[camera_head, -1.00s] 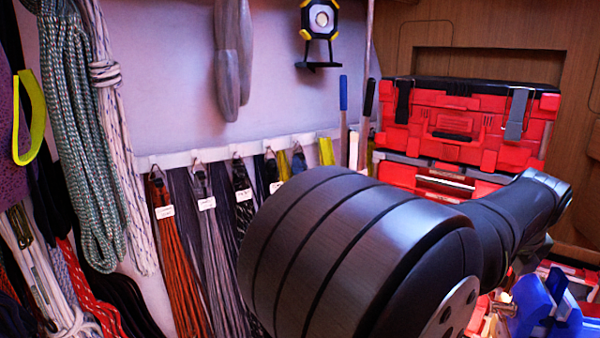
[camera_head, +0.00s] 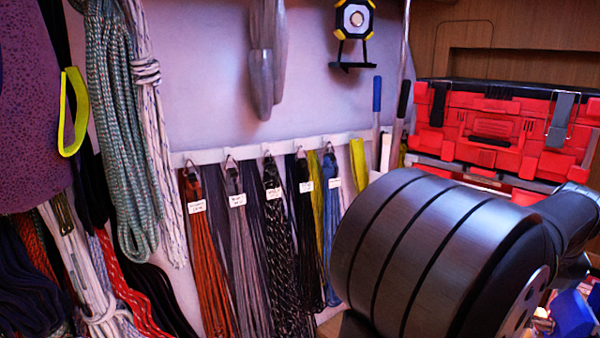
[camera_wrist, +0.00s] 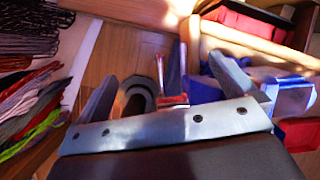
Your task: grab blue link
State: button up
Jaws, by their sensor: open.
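A blue coiled line (camera_head: 331,185) hangs from the white hook rail, at the right end of the row of lines, with a white tag on it. Its lower end shows just left of my large black arm joint. My gripper (camera_wrist: 163,67) shows in the wrist view with its two fingers spread apart and no line between them. The blue line cannot be made out in the wrist view. The gripper is not visible in the head view, so its distance from the line cannot be told.
Yellow (camera_head: 315,185), black-and-white (camera_head: 279,230), grey and orange (camera_head: 208,260) lines hang left of the blue one. A red toolbox (camera_head: 490,125) stands at the right. Blue objects (camera_wrist: 290,97) lie near the gripper. A work lamp (camera_head: 354,20) hangs above.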

jog(key=shift+s+f, duration=0.15)
jog(key=shift+f, duration=0.15)
jog(key=c, duration=0.8)
jog(key=shift+c, duration=0.2)
jog(key=shift+r+n, duration=0.5)
jog(key=shift+r, duration=0.05)
jog(key=s+r+n+g+h, duration=0.1)
jog(key=s+r+n+g, duration=0.15)
jog(key=r+n, duration=0.65)
jog(key=s+r+n+g+h, duration=0.1)
jog(key=s+r+n+g, duration=0.15)
jog(key=r+n, duration=0.6)
jog(key=m, duration=0.2)
send_over(598, 304)
jog(key=w, duration=0.2)
jog(key=f, duration=0.8)
jog(key=shift+a+f, duration=0.25)
jog(key=shift+x, duration=2.7)
